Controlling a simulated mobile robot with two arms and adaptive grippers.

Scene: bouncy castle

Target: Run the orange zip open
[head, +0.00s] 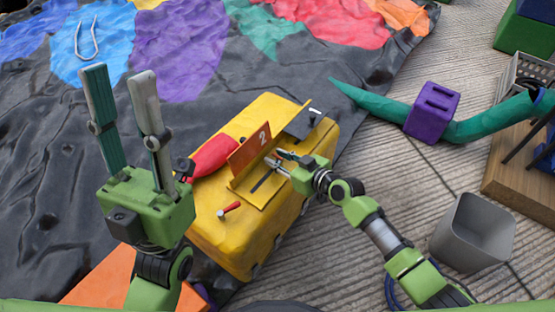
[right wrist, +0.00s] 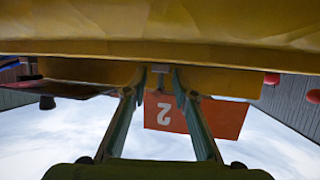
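An orange panel marked 2 (head: 249,152) stands upright on a yellow inflatable block (head: 225,240); it also shows upside down in the right wrist view (right wrist: 195,115). No orange zip teeth can be made out. A dark strip (head: 263,180) and a small red peg-like piece (head: 229,209) lie on the block's top. My right gripper (head: 278,161) is by the panel, low over the block. Its fingers are apart, with a small grey piece (right wrist: 160,68) between the tips, seemingly untouched. My left gripper (head: 115,85) is open and empty, fingers up, left of the block.
A red rounded piece (head: 214,156) and a dark grey flap (head: 304,121) are on the block. At right are a purple block (head: 432,111) on a teal tube (head: 480,127), a grey bin (head: 474,230) and a wooden board (head: 520,175). Paving between is clear.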

